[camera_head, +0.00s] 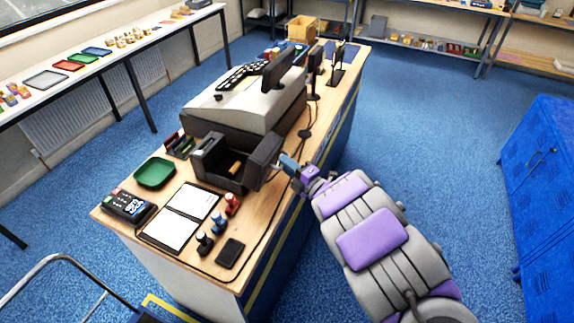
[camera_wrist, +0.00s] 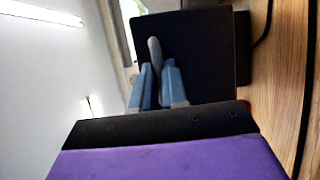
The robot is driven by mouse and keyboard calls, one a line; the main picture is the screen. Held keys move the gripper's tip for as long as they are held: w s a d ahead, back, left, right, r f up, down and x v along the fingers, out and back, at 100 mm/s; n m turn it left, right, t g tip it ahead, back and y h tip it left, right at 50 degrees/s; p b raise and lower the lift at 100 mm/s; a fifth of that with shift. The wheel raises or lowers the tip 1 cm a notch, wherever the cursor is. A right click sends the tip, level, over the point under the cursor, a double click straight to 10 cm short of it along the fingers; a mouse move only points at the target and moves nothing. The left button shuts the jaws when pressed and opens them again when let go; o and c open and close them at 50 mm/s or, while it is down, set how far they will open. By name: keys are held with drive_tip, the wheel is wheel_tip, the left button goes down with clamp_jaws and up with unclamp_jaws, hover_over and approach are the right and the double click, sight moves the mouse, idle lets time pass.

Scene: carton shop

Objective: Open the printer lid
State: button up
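The printer (camera_head: 211,160) is a dark box on the wooden counter. Its top is uncovered, and a small orange-tan piece shows inside. A dark panel, which looks like its lid (camera_head: 264,157), stands tilted up at the printer's right side. My gripper (camera_head: 288,163) is at the right edge of this panel. In the wrist view the dark panel (camera_wrist: 205,50) is right behind my blue fingers (camera_wrist: 158,85). The fingers are close together, with a grey rounded tab (camera_wrist: 154,50) at their tips. I cannot tell whether they grip it.
A grey cash register (camera_head: 245,105) stands behind the printer. A green tray (camera_head: 154,173), a card terminal (camera_head: 128,205), an open white-paged folder (camera_head: 182,217), small stamps (camera_head: 219,222) and a black pad (camera_head: 230,253) lie in front. The blue floor (camera_head: 420,130) right of the counter is clear.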

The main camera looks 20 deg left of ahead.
sight(274, 152)
drive_tip(key=shift+f, duration=0.1)
clamp_jaws()
drive_tip(key=shift+s+f, duration=0.1)
drive_tip(key=shift+f, duration=0.05)
idle(0.6)
drive_tip(key=a+r+h, duration=0.1)
drive_tip(key=r, duration=0.1)
drive_tip(key=a+r+n+g+h+p, duration=0.1)
drive_tip(key=a+r, duration=0.1)
drive_tip(key=shift+w+a, duration=0.2)
drive_tip(key=shift+a, duration=0.1)
drive_tip(key=shift+a+r, duration=0.1)
drive_tip(key=shift+a, duration=0.1)
